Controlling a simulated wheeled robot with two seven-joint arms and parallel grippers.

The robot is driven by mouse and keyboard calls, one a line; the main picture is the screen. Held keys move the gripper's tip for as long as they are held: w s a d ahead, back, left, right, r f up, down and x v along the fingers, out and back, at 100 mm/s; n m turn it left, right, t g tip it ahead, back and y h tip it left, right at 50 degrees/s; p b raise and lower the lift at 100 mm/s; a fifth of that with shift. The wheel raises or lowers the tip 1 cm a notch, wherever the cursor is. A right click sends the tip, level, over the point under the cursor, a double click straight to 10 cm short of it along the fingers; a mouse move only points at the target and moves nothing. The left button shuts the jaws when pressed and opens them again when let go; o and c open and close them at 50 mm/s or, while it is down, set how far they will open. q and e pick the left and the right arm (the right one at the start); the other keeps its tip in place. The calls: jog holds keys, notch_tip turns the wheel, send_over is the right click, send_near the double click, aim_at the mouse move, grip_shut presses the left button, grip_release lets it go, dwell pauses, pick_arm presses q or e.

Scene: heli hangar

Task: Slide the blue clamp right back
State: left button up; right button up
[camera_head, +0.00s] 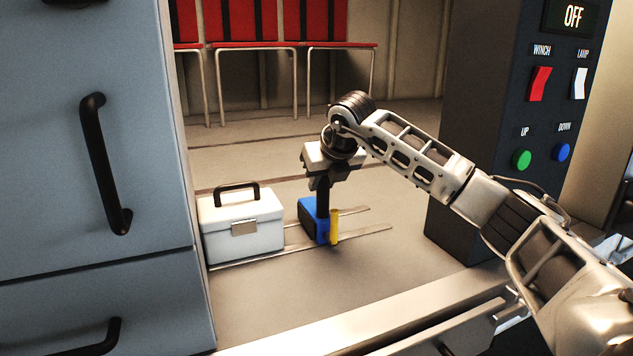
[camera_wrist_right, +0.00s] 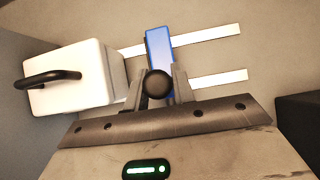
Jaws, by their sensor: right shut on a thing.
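The blue clamp (camera_head: 309,217) stands on two pale floor rails, just right of a white case, with a yellow upright piece (camera_head: 334,227) at its front right. A black post with a round knob rises from it. My right gripper (camera_head: 321,182) reaches down from above and is shut on the clamp's black post. In the right wrist view the blue body (camera_wrist_right: 158,50) lies across the rails, and the dark round knob (camera_wrist_right: 157,84) sits between the fingers of the gripper (camera_wrist_right: 158,88). My left gripper is not in view.
The white case (camera_head: 243,228) with a black handle stands at the rails' left end, close to the clamp. The rails (camera_head: 362,232) are bare to the right. A dark control panel (camera_head: 520,100) stands at right, a grey-blue cabinet (camera_head: 90,180) at left, red seats (camera_head: 275,25) behind.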

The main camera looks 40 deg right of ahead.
jog(key=shift+d, duration=0.3)
jog(key=shift+s+d, duration=0.2)
jog(key=shift+d, duration=0.4)
jog(key=d, duration=0.2)
jog(key=s+d, duration=0.1)
jog(key=d, duration=0.2)
jog(key=shift+s, duration=0.1)
dwell(0.4)
dwell(0.3)
jog(key=shift+s+d+p, duration=0.2)
jog(key=shift+s+d, duration=0.05)
jog(key=shift+d, duration=0.7)
jog(key=shift+s+d+p, duration=0.15)
jog(key=shift+s+d, duration=0.05)
jog(key=shift+d, duration=0.75)
jog(key=shift+s+d+p, duration=0.2)
jog(key=shift+s+d, duration=0.05)
jog(key=shift+d, duration=0.7)
jog(key=o, duration=1.2)
jog(key=shift+c, duration=0.2)
